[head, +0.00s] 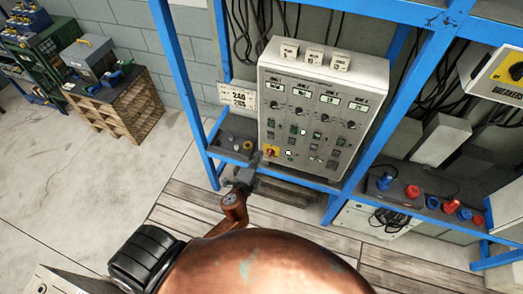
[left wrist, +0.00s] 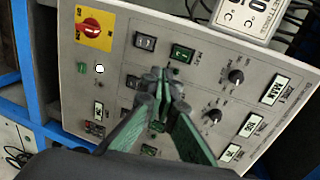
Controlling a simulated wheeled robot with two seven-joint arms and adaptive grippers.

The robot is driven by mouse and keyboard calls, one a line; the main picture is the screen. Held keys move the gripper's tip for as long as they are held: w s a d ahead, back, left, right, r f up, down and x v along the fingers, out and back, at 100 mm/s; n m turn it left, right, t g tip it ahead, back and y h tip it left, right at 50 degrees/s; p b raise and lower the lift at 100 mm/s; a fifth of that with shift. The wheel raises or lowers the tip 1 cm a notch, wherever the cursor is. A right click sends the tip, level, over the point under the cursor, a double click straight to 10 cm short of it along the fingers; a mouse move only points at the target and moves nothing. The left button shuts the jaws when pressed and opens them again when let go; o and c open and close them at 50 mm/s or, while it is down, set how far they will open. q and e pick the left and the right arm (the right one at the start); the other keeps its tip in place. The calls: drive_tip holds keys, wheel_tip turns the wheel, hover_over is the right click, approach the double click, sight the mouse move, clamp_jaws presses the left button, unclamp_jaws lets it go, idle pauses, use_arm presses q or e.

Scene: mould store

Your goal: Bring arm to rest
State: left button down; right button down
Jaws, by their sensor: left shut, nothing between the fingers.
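My left gripper (head: 250,170) is at the lower left corner of a grey control panel (head: 318,95) in the head view. In the left wrist view the two dark green fingers (left wrist: 161,82) are shut together with nothing between them. They point at the panel face (left wrist: 215,85), near a green rocker switch (left wrist: 182,53). I cannot tell whether the tips touch the panel. The fingers hide part of the switch rows. My right gripper is not in view.
A blue frame (head: 410,100) surrounds the panel. A red-and-yellow rotary switch (left wrist: 92,28) sits at the panel's corner. Red and blue plugs (head: 412,192) stand on a shelf to the right. A wooden crate stack (head: 125,110) stands at the left, with clear floor in front.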

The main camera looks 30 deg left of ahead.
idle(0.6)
use_arm(q)
drive_tip(key=s+a+f+n+g+b, duration=0.1)
drive_tip(key=s+f+n+g, duration=0.3)
drive_tip(key=f, duration=1)
drive_tip(key=s+a+f+g+h+b, duration=0.15)
drive_tip(key=s+f, duration=0.35)
drive_tip(key=f, duration=0.8)
drive_tip(key=s+a+f+n+g+y+b, duration=0.15)
drive_tip(key=s+f, duration=0.35)
drive_tip(key=f, duration=0.9)
drive_tip(key=s+f+n+g+b, duration=0.1)
drive_tip(key=s+f+n+g, duration=0.1)
drive_tip(key=s+f, duration=0.6)
drive_tip(key=s+f+n+g+h+b, duration=0.1)
drive_tip(key=s+f+n+g+b, duration=0.1)
drive_tip(key=s+f, duration=0.6)
drive_tip(key=s+f+n+g+h+b, duration=0.1)
drive_tip(key=s+f+n+g, duration=0.2)
drive_tip(key=s, duration=1.6)
wheel_tip(320, 180, down, 5)
drive_tip(key=shift+d+n, duration=0.4)
drive_tip(key=shift+n, duration=0.75)
drive_tip(key=shift+w, duration=0.1)
